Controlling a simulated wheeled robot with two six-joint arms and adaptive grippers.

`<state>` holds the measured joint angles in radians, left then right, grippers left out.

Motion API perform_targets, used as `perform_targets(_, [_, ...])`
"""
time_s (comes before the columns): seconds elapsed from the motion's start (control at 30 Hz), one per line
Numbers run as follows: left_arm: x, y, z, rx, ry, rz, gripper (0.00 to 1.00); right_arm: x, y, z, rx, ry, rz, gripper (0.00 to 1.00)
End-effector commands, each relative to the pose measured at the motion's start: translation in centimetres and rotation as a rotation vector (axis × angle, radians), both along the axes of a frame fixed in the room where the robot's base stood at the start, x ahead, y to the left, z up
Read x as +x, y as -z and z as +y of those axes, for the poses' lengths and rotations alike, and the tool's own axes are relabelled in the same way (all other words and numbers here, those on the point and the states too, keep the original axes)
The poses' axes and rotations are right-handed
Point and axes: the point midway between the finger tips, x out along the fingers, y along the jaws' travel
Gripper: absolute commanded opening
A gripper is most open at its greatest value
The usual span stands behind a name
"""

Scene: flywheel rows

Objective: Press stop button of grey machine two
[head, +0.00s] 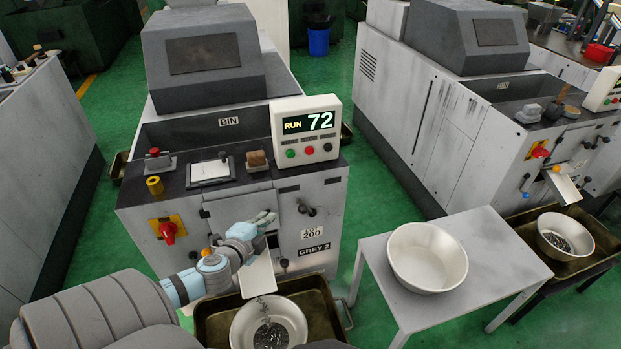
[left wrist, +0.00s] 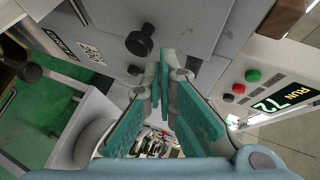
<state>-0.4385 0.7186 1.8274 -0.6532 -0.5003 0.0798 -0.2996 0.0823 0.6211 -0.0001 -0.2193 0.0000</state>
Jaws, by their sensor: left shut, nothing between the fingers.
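Grey machine two (head: 235,215) carries a "GREY 2" label on its front. Its white control panel (head: 306,135) reads "RUN 72" and also shows in the left wrist view (left wrist: 264,62). Below the display are a green button, a red button (head: 310,150) and a dark button. The red button is also at the right of the left wrist view (left wrist: 239,88). My left gripper (head: 268,217) is shut and empty, in front of the machine's face, below the panel and apart from the buttons. Its fingertips (left wrist: 160,58) point toward the machine front. My right gripper is not in view.
A red switch (head: 168,232) on a yellow plate sits on the machine's left front. A chute leads to a metal bowl (head: 245,333) in a tray. A small table (head: 455,312) with an empty bowl (head: 428,257) stands right. Another grey machine (head: 440,110) stands behind it.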

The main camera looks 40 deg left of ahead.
Motion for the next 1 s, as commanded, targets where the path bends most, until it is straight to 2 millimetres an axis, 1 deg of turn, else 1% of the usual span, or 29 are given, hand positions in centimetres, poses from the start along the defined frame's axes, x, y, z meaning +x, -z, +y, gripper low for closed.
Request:
perform_targets(0.03, [1.2,-2.6,-1.6,0.068,0.072,-0.067,0.00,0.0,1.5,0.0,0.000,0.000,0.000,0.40])
perform_targets(0.1, [2.2,-6.9,-4.0,0.143,0.153,-0.155,0.00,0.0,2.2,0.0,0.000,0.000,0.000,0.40])
perform_targets(0.2, [2.5,-10.5,-6.3,0.200,0.220,-0.230,0.00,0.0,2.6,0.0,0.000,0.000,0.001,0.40])
perform_targets(0.27, [2.5,-11.5,-6.9,0.213,0.238,-0.250,0.00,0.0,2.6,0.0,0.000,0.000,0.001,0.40])
perform_targets(0.33, [2.5,-11.9,-7.1,0.218,0.243,-0.257,0.00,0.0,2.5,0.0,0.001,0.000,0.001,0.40])
perform_targets(0.57, [2.6,-11.9,-7.1,0.216,0.240,-0.256,0.00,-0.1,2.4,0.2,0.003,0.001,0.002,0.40])
perform_targets(0.67, [3.1,-11.8,-7.0,0.216,0.238,-0.257,0.00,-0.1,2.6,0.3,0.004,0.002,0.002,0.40])
perform_targets(0.77, [4.2,-11.7,-6.8,0.215,0.236,-0.257,0.00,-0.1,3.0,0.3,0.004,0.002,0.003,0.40])
perform_targets(0.87, [6.0,-11.7,-6.6,0.212,0.235,-0.259,0.00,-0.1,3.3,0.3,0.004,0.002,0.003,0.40])
perform_targets(1.0, [9.1,-11.6,-6.2,0.209,0.234,-0.259,0.00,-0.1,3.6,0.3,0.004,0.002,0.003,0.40])
